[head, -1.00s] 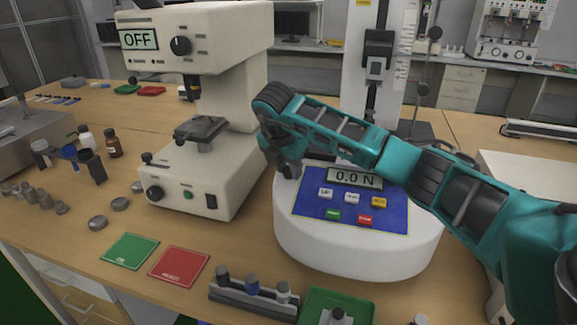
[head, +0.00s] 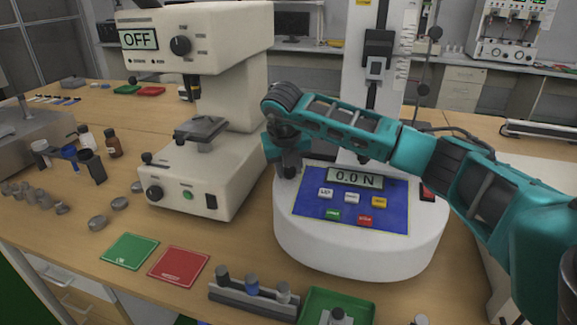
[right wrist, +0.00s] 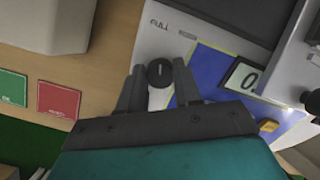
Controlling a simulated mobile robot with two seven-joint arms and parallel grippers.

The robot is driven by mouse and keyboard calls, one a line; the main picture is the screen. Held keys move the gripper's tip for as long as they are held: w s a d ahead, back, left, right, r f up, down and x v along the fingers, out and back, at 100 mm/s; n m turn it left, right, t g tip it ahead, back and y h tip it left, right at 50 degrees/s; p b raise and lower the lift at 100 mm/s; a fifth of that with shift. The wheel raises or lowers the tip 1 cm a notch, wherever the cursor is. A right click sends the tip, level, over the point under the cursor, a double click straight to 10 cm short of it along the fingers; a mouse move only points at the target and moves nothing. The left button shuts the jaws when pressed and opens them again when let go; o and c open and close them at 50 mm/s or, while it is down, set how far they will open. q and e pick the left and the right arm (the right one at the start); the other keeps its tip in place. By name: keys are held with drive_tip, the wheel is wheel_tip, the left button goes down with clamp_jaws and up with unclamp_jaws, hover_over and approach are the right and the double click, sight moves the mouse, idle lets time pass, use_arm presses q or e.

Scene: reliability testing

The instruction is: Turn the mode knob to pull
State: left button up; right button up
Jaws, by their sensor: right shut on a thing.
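The mode knob (right wrist: 160,73) is a small round black knob with a light mark, on the white base of the force tester (head: 330,250). A "PULL" label (right wrist: 159,25) is printed beyond it in the right wrist view. The knob's light mark looks roughly upright there, toward the label side. My right gripper (right wrist: 159,80) is shut on the knob, one finger on each side. In the head view my right gripper (head: 288,168) reaches down at the base's back left and hides the knob. My left gripper is not in view.
The blue panel (head: 345,205) with its buttons and 0.0 N display (head: 354,179) lies right of the gripper. A white microscope-like tester (head: 195,180) stands close on the left. A red switch (head: 427,192) sits at the base's right. Green and red mats lie at front left.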

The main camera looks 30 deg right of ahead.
drive_tip(key=shift+n, duration=1.2)
drive_tip(key=o, duration=1)
drive_tip(key=shift+o, duration=0.2)
drive_tip(key=shift+r, duration=0.1)
drive_tip(key=v, duration=1.2)
drive_tip(key=shift+s+r, duration=0.15)
drive_tip(key=shift+r, duration=0.25)
drive_tip(key=shift+f, duration=0.1)
